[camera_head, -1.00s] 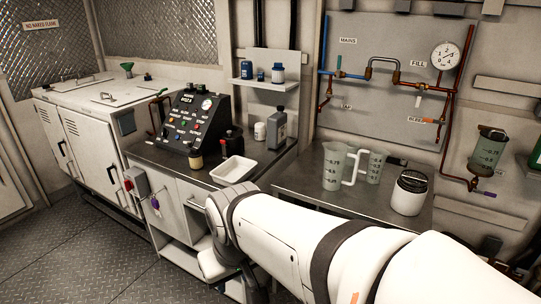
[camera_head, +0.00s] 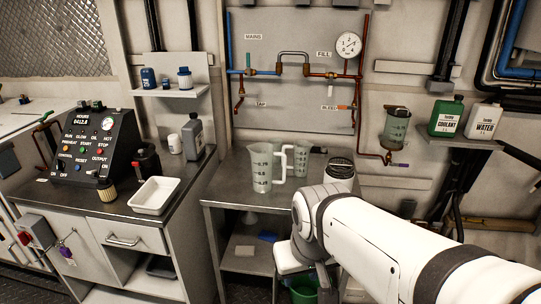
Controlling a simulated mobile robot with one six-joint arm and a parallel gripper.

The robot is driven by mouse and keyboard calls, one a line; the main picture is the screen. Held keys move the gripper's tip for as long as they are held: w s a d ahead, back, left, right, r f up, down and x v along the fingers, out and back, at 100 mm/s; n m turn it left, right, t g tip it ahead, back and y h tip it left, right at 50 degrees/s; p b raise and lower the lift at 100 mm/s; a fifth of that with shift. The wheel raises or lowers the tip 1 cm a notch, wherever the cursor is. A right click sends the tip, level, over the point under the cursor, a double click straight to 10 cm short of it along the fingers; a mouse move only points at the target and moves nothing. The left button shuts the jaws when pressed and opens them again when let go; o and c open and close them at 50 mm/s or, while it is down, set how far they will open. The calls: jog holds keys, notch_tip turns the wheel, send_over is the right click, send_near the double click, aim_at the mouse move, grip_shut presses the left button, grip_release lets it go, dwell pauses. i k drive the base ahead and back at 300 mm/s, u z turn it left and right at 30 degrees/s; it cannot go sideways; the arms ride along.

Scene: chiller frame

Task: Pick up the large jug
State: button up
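The large jug (camera_head: 262,172) is a clear measuring jug with dark scale marks and a handle on its right. It stands upright on the metal side table (camera_head: 222,188). A smaller clear jug (camera_head: 299,160) stands just behind and to its right. My white arm reaches in from the lower right and bends down in front of the table. My gripper (camera_head: 326,284) is below the tabletop level, apart from the jug and mostly hidden by my arm. Its fingers are too dark and small to read.
A white lidded container (camera_head: 340,168) stands right of the jugs, partly behind my arm. The counter at left holds a white tray (camera_head: 154,196), a grey bottle (camera_head: 193,138) and a control panel (camera_head: 92,148). A green bucket (camera_head: 303,291) is below. Coolant (camera_head: 446,117) and water (camera_head: 482,121) containers sit on a right shelf.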

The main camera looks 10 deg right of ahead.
aim_at(267, 169)
jog(key=z, duration=0.05)
jog(key=i, duration=1)
jog(key=z, duration=0.05)
